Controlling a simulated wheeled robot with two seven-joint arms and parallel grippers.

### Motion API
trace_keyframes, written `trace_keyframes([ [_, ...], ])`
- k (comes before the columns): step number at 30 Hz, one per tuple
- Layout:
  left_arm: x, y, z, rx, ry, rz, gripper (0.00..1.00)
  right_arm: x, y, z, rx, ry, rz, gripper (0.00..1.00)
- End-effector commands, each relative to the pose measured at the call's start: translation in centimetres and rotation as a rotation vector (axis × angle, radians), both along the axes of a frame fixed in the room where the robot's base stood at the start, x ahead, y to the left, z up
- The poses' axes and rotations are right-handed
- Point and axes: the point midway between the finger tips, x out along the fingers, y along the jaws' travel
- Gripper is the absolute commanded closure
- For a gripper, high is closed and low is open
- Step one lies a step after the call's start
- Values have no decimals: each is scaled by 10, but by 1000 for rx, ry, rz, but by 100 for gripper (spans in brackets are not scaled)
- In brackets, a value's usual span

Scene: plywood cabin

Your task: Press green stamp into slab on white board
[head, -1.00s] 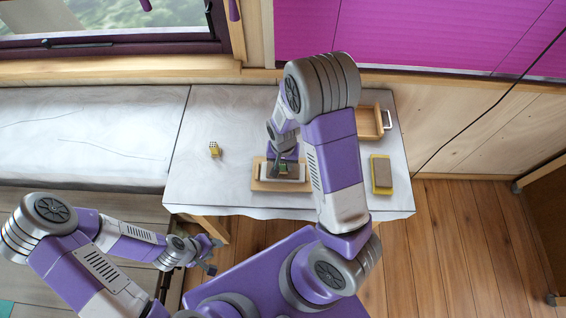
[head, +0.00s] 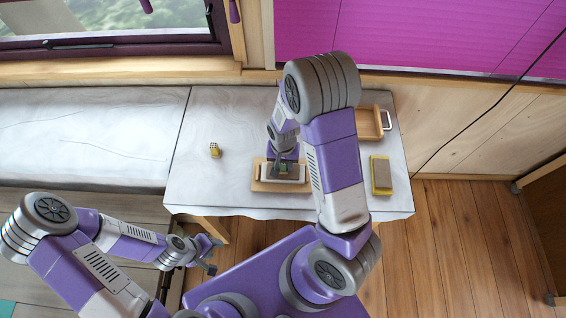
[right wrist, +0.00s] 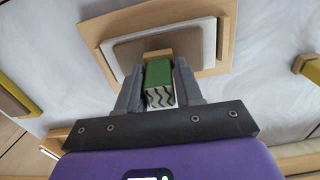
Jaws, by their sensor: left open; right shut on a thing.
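The green stamp (right wrist: 158,74) is between the fingers of my right gripper (right wrist: 158,88), which is shut on it. A wavy dark-and-pale pattern shows on one end of the stamp. Behind it in the right wrist view lies the grey-brown slab (right wrist: 190,46) on the white board (right wrist: 209,48). I cannot tell whether stamp and slab touch. In the head view my right gripper (head: 285,167) is over the white board (head: 299,175) and hides most of the slab. My left gripper (head: 213,256) is open and empty, off the table's front left.
The white board sits on a wooden base (head: 258,185). A yellow block with a brown top (head: 381,175) lies to the right. A wooden tray (head: 369,124) with a white handle stands at the back right. A small yellow piece (head: 214,150) lies left; the cloth around it is clear.

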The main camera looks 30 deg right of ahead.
Motion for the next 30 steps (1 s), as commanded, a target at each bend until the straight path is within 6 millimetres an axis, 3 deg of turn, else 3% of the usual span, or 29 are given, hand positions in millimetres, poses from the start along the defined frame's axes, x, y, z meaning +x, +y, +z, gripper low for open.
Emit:
trace_keyframes([
  [12,0,0,33,0,0,0,57,1,0,39,0,-4,0,84],
  [21,0,0,44,0,0,0,57,1,0,60,0,-4,0,84],
  [30,0,0,44,0,0,0,57,1,0,61,1,-3,-1,84],
])
